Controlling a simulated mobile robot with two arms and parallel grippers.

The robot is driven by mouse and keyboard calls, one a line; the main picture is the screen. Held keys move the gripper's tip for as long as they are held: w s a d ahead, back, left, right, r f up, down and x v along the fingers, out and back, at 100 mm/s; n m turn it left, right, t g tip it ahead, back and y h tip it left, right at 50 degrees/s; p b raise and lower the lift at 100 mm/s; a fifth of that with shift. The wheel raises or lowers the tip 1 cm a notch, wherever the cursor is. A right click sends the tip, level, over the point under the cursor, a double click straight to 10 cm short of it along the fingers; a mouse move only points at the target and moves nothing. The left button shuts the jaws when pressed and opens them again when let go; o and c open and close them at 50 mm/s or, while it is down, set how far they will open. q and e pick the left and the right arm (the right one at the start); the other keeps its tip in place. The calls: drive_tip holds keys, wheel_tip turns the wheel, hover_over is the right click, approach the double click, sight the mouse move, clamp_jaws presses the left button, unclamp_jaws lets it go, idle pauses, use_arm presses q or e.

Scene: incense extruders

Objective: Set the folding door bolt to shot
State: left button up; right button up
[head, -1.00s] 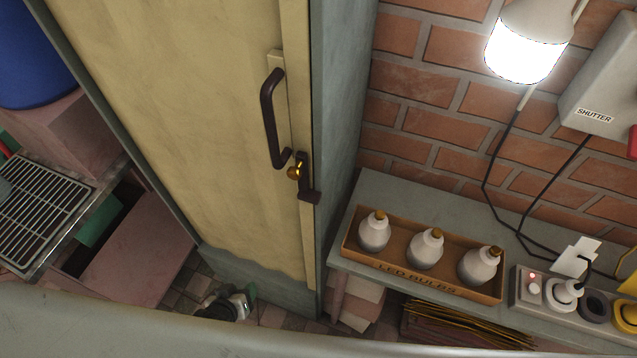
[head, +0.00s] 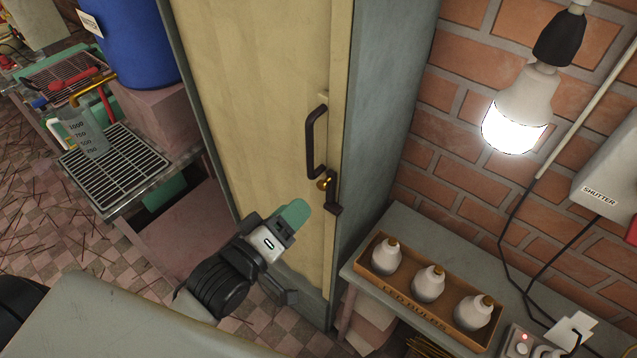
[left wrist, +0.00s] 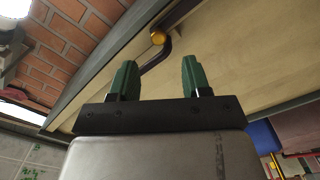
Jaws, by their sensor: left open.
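The cream folding door (head: 265,110) stands closed-looking in its grey frame. A dark curved handle (head: 311,145) is on its right edge. Just below it is the bolt (head: 332,195), a dark fitting with a brass knob (head: 323,184). My left gripper (head: 294,214) is open and empty, below and left of the bolt and apart from it in the picture. In the left wrist view, its two green fingers (left wrist: 158,78) point toward the door, and the brass knob (left wrist: 158,38) shows beyond the gap between them. My right gripper is not in view.
A shelf at right holds a box of LED bulbs (head: 385,279). A lit lamp (head: 518,112) hangs before the brick wall. At left are a blue barrel (head: 130,45) and a wire rack (head: 112,170). The space before the door is free.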

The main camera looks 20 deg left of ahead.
sight(320, 188)
use_arm(q)
drive_tip(key=p+x, duration=0.1)
drive_tip(key=x, duration=0.5)
drive_tip(key=shift+d+r+p, duration=0.15)
drive_tip(key=shift+p, duration=0.25)
drive_tip(key=shift+w+d, duration=0.2)
drive_tip(key=shift+w, duration=0.5)
drive_tip(key=shift+c, duration=0.3)
